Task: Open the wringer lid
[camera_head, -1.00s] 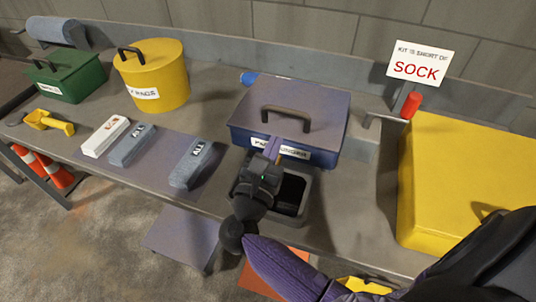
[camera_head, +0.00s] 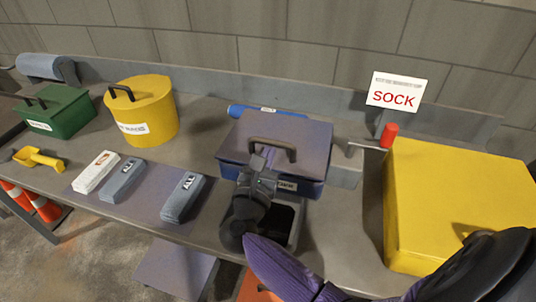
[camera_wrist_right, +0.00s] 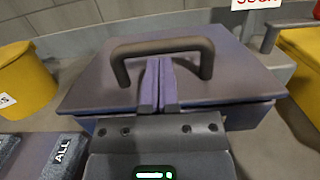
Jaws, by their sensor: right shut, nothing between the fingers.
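The wringer (camera_head: 312,189) is a blue box with a label on its front, partly hidden by my right gripper. Its flat purple-blue lid (camera_head: 310,133) carries a dark arched handle (camera_head: 272,143). The lid lies over the box, shut or nearly so; I cannot tell if there is a small gap. My right gripper (camera_head: 262,160) is at the front of the lid, near the handle. In the right wrist view, its shut, empty fingers (camera_wrist_right: 158,84) point between the handle's legs, with the tips close to the bar (camera_wrist_right: 160,46). Contact cannot be told. My left gripper is not in view.
A dark open bin (camera_head: 283,220) sits in front of the wringer. A large yellow box (camera_head: 450,200) and a red-knobbed crank (camera_head: 388,135) are on the right. A blue roll (camera_head: 240,111) lies behind. A yellow tub (camera_head: 145,110) and labelled blocks (camera_head: 183,198) are left.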

